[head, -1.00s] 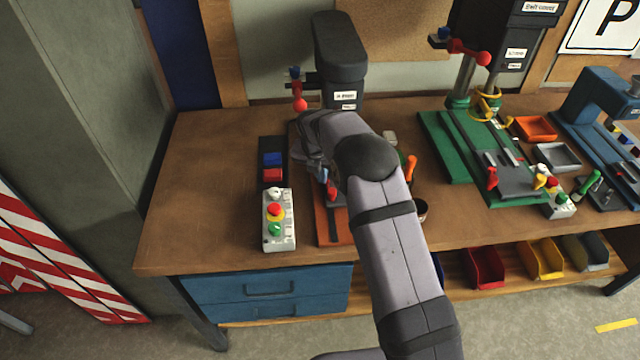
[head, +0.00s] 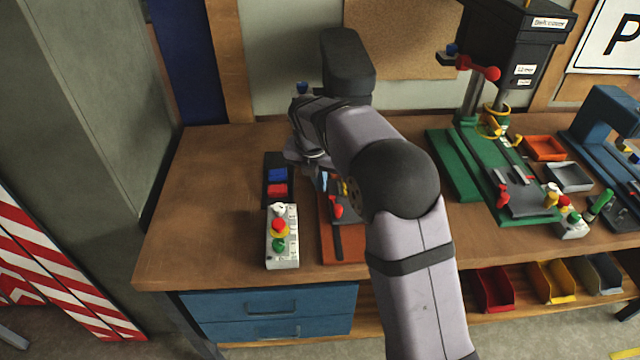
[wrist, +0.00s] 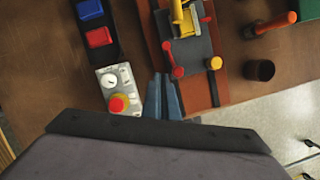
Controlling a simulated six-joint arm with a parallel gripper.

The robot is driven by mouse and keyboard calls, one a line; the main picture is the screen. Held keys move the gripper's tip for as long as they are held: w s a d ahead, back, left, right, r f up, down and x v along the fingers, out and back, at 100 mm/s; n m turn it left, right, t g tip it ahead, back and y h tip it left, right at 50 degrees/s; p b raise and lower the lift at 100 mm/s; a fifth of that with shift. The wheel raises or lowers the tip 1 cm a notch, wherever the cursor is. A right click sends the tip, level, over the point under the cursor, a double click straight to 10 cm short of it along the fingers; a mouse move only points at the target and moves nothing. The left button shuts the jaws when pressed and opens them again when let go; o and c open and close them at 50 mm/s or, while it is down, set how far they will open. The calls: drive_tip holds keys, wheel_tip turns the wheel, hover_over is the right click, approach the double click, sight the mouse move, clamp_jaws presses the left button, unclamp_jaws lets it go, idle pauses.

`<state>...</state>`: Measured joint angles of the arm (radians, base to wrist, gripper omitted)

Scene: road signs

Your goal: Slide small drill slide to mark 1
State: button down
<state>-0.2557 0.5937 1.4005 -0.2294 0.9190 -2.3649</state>
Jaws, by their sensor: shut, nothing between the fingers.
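The small drill (head: 347,65) has a dark grey head and stands at the back left of the bench. Its dark grey slide (wrist: 190,52) sits on an orange-brown base (head: 346,248). In the wrist view the slide has a red-knobbed lever (wrist: 177,72) on its left and a yellow knob (wrist: 214,62) on its right. My gripper (wrist: 163,78) is shut and empty, its fingertips just left of the red knob and apart from it as far as I can tell. In the head view my arm hides much of the slide. Mark 1 is not readable.
A control box (head: 282,236) with buttons and a dark strip with blue and red blocks (head: 278,183) stand left of the base. A dark cup (wrist: 259,70) and an orange-handled tool (wrist: 270,24) lie right. A green-based drill (head: 455,165) stands farther right.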

drive_tip(key=c, duration=2.4)
unclamp_jaws()
drive_tip(key=shift+r, duration=0.25)
drive_tip(key=o, duration=0.6)
drive_tip(key=shift+d, duration=0.2)
drive_tip(key=shift+o, duration=1.4)
drive_tip(key=d+f+m+b, duration=0.1)
drive_tip(key=d+m, duration=0.2)
drive_tip(key=d, duration=1.3)
drive_tip(key=shift+d+m+h+b, duration=0.15)
drive_tip(key=shift+m+h+b, duration=0.15)
drive_tip(key=shift+h, duration=0.1)
drive_tip(key=s+d+f+m+y, duration=0.1)
drive_tip(key=s+d+f+m, duration=0.2)
drive_tip(key=d, duration=0.4)
drive_tip(key=a+r+m+y, duration=0.1)
drive_tip(key=a+m+y, duration=0.3)
drive_tip(key=m, duration=1.1)
drive_tip(key=a+b, duration=0.1)
drive_tip(key=a, duration=0.2)
drive_tip(key=shift+w+a+r+m, duration=0.2)
drive_tip(key=shift+w+r+m, duration=0.05)
drive_tip(key=shift+w+m, duration=0.15)
drive_tip(key=shift+f, duration=0.1)
